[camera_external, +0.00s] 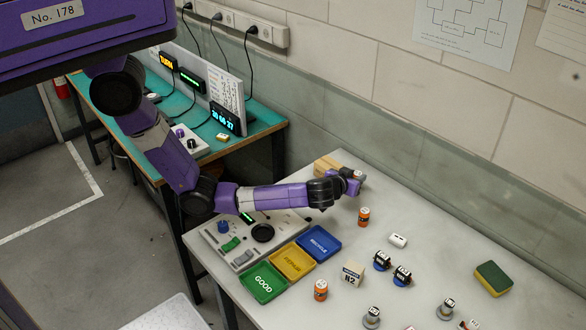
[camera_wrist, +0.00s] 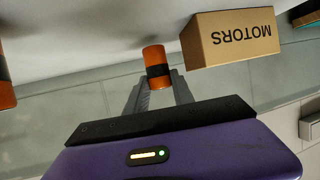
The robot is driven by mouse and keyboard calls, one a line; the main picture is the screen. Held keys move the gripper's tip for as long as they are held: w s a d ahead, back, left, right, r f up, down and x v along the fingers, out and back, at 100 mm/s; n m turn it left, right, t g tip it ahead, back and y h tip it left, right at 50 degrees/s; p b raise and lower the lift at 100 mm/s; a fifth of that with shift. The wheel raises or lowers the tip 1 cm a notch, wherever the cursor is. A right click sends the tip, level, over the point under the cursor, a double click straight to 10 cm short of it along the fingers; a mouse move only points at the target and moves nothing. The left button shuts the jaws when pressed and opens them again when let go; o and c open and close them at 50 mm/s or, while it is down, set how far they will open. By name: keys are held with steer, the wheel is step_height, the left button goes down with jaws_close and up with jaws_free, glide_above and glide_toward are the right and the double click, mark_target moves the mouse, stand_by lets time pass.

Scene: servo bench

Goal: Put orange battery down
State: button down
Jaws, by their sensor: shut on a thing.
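My gripper (camera_wrist: 157,88) is shut on an orange battery (camera_wrist: 156,60) with a black band, in the upper middle of the wrist view. In the external view my gripper (camera_external: 352,180) is over the far part of the white bench, with a bit of the held battery (camera_external: 358,174) showing. The battery's end is close to the bench top; I cannot tell whether it touches. A second orange battery (camera_external: 363,216) stands upright on the bench, nearer the camera. A third (camera_external: 320,290) stands near the trays.
A cardboard box marked MOTORS (camera_wrist: 230,40) is close beside the held battery. Green (camera_external: 263,284), yellow (camera_external: 292,263) and blue (camera_external: 319,243) trays lie beside a control panel (camera_external: 240,240). Small motors and a sponge (camera_external: 493,279) are at right. The wall runs behind the bench.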

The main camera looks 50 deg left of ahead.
steer(key=shift+f, duration=0.7)
steer(key=shift+f, duration=0.15)
steer(key=c, duration=1.1)
jaws_free()
steer(key=b+v, duration=0.1)
steer(key=v, duration=1.1)
steer(key=shift+b, duration=0.35)
